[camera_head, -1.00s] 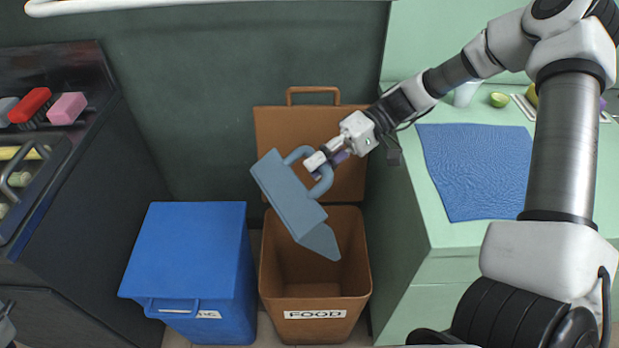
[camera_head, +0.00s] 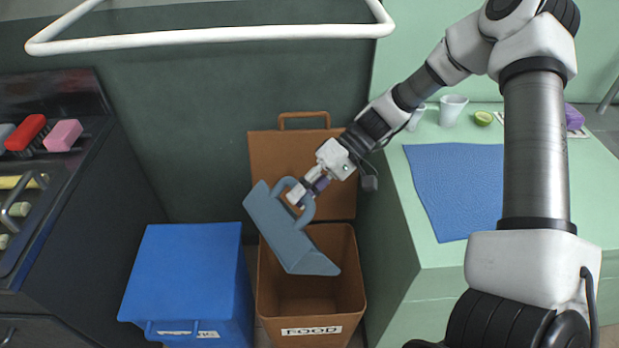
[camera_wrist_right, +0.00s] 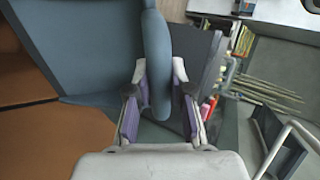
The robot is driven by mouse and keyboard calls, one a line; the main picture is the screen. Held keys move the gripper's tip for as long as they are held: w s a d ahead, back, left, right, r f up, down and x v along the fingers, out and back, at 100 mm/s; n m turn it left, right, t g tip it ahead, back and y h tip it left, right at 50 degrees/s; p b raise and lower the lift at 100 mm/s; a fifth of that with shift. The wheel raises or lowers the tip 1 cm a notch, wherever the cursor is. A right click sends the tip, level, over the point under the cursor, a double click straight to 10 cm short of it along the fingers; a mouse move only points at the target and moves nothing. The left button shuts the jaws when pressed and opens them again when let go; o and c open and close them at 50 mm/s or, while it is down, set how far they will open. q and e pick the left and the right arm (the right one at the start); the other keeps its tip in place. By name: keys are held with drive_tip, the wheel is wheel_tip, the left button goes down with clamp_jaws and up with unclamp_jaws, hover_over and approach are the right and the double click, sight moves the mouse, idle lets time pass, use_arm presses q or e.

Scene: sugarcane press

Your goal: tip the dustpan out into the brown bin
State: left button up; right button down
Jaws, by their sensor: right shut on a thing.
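The blue-grey dustpan (camera_head: 283,233) hangs tilted over the brown bin (camera_head: 342,285), its lip pointing down toward the opening. The bin is labelled FOOD and its lid (camera_head: 270,158) stands open behind it. My right gripper (camera_head: 297,194) is shut on the dustpan's handle. In the right wrist view the handle (camera_wrist_right: 156,60) sits between the two fingers of my right gripper (camera_wrist_right: 160,95). I see no contents in the dustpan from here; its inner face is hidden. My left gripper is not in view.
A closed blue bin (camera_head: 190,280) stands left of the brown one. A dark cabinet (camera_head: 100,200) with brushes and sponges is at the far left. A green counter (camera_head: 430,255) with a blue cloth (camera_head: 455,185), cups and a cut lime is on the right.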

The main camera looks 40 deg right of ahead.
sight(272, 227)
drive_tip(key=a+f+h, duration=0.1)
drive_tip(key=a+h, duration=0.1)
drive_tip(key=a+f+h, duration=0.1)
drive_tip(key=a+h, duration=0.1)
drive_tip(key=h, duration=0.1)
drive_tip(key=a+f+h, duration=0.1)
drive_tip(key=a+h, duration=0.1)
drive_tip(key=shift+a+f+h, duration=0.1)
drive_tip(key=shift+f+h, duration=0.25)
drive_tip(key=shift+h, duration=0.05)
drive_tip(key=shift+a+f+h+p, duration=0.25)
drive_tip(key=shift+h+p, duration=0.15)
drive_tip(key=shift+w+a+f+h+p, duration=0.1)
drive_tip(key=shift+a+f+h+p, duration=0.1)
drive_tip(key=shift+h+p, duration=0.2)
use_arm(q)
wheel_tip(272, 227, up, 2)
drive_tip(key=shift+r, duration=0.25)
use_arm(e)
drive_tip(key=shift+a+f, duration=0.1)
drive_tip(key=shift+f, duration=0.2)
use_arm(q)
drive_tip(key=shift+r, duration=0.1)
use_arm(e)
drive_tip(key=shift+r, duration=0.1)
